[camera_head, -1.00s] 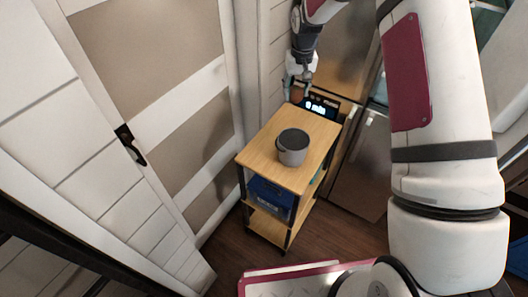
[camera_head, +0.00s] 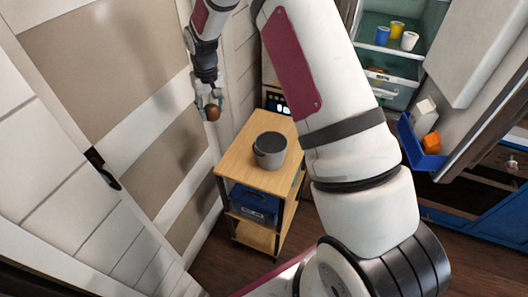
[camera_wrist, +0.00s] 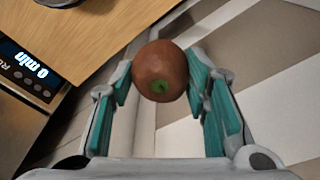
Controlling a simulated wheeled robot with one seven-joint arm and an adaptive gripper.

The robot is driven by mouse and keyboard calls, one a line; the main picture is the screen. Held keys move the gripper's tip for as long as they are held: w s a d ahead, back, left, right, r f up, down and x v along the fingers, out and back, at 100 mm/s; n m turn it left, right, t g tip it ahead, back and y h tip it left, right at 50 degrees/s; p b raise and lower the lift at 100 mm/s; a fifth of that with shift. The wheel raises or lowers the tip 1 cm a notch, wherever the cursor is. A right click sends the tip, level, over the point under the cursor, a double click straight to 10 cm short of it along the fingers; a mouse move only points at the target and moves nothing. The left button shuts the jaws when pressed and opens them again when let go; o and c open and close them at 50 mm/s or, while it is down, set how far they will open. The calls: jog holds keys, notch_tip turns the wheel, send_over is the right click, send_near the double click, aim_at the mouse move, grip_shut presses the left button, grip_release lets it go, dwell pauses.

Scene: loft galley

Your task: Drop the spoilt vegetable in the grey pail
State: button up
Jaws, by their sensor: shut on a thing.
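My gripper (camera_head: 208,104) is shut on a round brown vegetable (camera_head: 212,113) with a green spot at its end. In the wrist view the vegetable (camera_wrist: 160,71) sits between the teal finger pads. The grey pail (camera_head: 270,150) stands upright on the wooden top of a small cart (camera_head: 240,172). My gripper is up and to the left of the pail in the head view, beside the panelled wall and apart from the pail. The inside of the pail looks dark, and I cannot tell what is in it.
A device with a lit display (camera_wrist: 25,70) stands by the cart's far end. A blue crate (camera_head: 254,203) is on the cart's lower shelf. At right, an open fridge (camera_head: 395,60) holds cups, and a blue door bin (camera_head: 412,145) holds a carton and an orange item.

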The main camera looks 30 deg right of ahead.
notch_tip(320, 180, down, 7)
jog(key=w+b, duration=0.2)
jog(key=b, duration=0.4)
jog(key=m+g+h+b, duration=0.1)
jog(key=m+g, duration=0.1)
jog(key=m, duration=2)
send_over(276, 136)
jog(key=s+a, duration=0.3)
jog(key=s, duration=0.1)
jog(key=shift+s+d+f, duration=0.1)
jog(key=shift+s+f, duration=0.05)
jog(key=shift+f, duration=2.75)
jog(key=o, duration=1.2)
jog(key=shift+o, duration=0.2)
